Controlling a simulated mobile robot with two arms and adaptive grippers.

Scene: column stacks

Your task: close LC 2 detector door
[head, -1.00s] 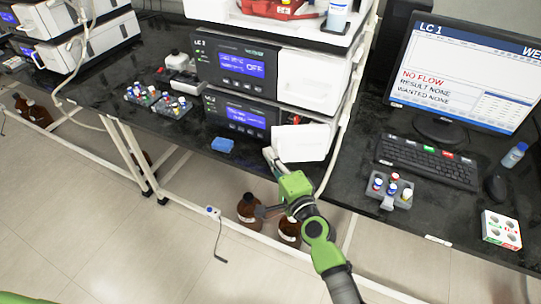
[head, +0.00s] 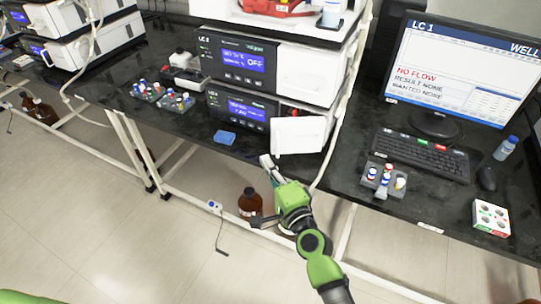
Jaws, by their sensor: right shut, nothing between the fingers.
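The middle stack is labelled LC 1, and its lower module (head: 238,107) has a lit blue display. A white door panel (head: 299,136) stands swung open at that module's right front, with a dark, partly hidden opening behind it. I cannot read an LC 2 label anywhere. Another white stack (head: 90,40) is at the upper left, with its label not legible. My right gripper (head: 267,163) is shut and empty, just below and left of the open door's lower left corner, with a small visible gap. My left gripper is not in view.
Vial racks (head: 163,97) stand left of the stack. On the right are a monitor (head: 462,75), keyboard (head: 422,156) and vial rack (head: 384,181). A brown bottle (head: 250,202) is under the bench.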

